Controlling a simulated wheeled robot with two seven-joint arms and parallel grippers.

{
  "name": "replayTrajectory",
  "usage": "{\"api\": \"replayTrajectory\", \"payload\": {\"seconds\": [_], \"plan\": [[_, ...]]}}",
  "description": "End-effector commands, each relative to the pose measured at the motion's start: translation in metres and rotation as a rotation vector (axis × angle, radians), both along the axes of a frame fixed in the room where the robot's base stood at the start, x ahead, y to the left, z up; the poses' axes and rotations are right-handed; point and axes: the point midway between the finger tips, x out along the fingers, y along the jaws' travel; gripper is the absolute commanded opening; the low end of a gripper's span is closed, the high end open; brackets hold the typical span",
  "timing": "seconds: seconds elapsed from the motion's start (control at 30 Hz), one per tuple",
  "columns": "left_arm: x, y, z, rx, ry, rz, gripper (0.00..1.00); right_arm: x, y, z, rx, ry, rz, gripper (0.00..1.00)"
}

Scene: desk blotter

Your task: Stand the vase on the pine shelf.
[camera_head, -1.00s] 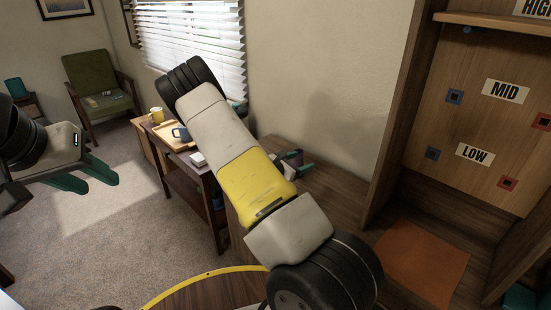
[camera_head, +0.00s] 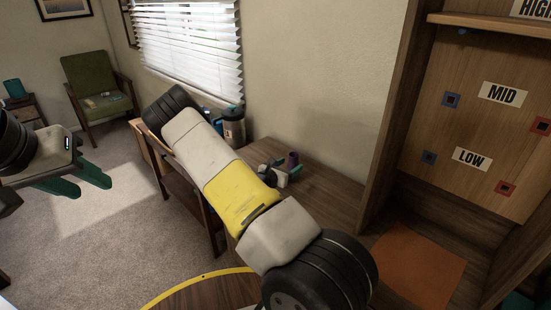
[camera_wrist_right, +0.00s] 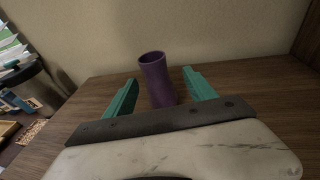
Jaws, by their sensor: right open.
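The purple vase (camera_wrist_right: 157,80) stands upright on the brown desk top in the right wrist view. My right gripper (camera_wrist_right: 160,78) is open, with one teal finger on each side of the vase and gaps between. A light wood shelf board (camera_head: 490,25), which looks like the pine shelf, is at the upper right under the HIGH label. My left gripper (camera_head: 96,190) is open and empty over the carpet at the left.
The cabinet back panel (camera_head: 440,125) carries MID and LOW labels and blue and red squares. An orange mat (camera_head: 420,262) lies in its bottom. A steel flask (camera_head: 233,128) stands beyond my right arm. The wall is close behind the desk.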

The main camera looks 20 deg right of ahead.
Motion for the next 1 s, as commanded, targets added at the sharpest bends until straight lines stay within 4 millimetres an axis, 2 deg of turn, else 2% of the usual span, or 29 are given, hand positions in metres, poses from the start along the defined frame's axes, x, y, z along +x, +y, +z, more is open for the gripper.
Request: {"api": "replayTrajectory", "payload": {"seconds": [0.53,0.83,0.87,1.0], "plan": [[0.000,0.000,0.000,0.000,0.000,0.000,0.40,0.043,-0.054,-0.010,-0.002,-0.001,-0.001,0.64],[0.000,0.000,0.000,0.000,0.000,0.000,0.40,0.047,-0.058,-0.012,0.000,0.000,0.000,0.64],[0.000,0.000,0.000,0.000,0.000,0.000,0.40,0.047,-0.058,-0.012,0.000,0.000,0.000,0.62],[0.000,0.000,0.000,0.000,0.000,0.000,0.40,0.047,-0.058,-0.012,-0.001,-0.001,0.000,0.35]]}}
